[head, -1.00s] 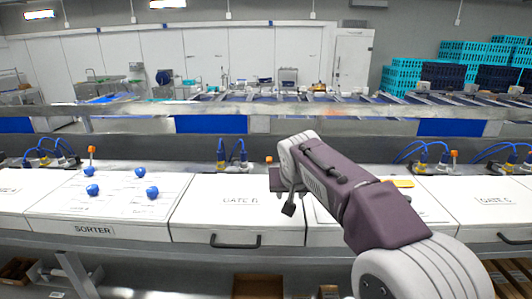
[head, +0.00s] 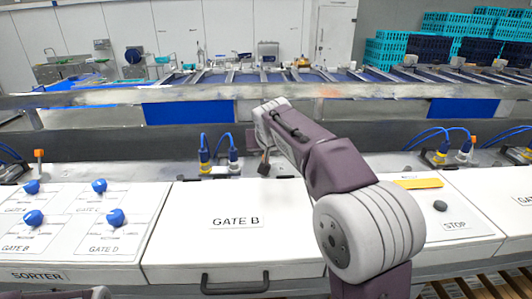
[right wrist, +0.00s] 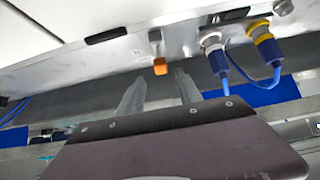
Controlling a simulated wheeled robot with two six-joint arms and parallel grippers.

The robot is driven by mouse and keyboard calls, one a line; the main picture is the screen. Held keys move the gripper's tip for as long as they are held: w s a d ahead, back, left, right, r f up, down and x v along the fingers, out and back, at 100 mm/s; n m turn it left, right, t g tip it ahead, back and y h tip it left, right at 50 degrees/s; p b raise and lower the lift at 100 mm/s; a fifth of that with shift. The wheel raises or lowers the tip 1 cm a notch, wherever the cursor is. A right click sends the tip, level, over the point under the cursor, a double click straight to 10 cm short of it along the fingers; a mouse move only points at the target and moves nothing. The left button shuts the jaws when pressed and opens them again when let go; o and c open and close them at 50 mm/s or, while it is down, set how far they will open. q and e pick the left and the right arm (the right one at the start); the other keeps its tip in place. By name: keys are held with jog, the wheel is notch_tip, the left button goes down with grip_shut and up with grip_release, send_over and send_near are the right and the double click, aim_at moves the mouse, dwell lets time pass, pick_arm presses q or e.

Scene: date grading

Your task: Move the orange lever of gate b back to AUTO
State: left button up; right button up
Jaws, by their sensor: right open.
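The orange lever (right wrist: 160,67) of gate b shows in the right wrist view as a small orange block by the metal rail. In the head view it is hidden behind my right arm. My right gripper (right wrist: 158,88) is open, and its two grey fingers point toward the lever, which appears between the lines of the fingertips. I see no contact, and the depth gap is hard to judge. The GATE B cover (head: 237,250) is white, with a black handle. The AUTO marking cannot be read. My left gripper is not in view.
Blue cables with plugs (right wrist: 215,55) stand close beside the lever. The sorter panel (head: 70,255) with several blue knobs lies left. Another orange lever (head: 39,153) stands behind it. A yellow piece (head: 419,183) and a black button (head: 440,206) marked STOP lie right.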

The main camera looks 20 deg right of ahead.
jog(key=x, duration=0.5)
jog(key=shift+w+p, duration=0.35)
jog(key=shift+w, duration=0.15)
jog(key=shift+s+r, duration=0.15)
jog(key=shift+s, duration=0.35)
jog(key=shift+w, duration=0.25)
grip_shut()
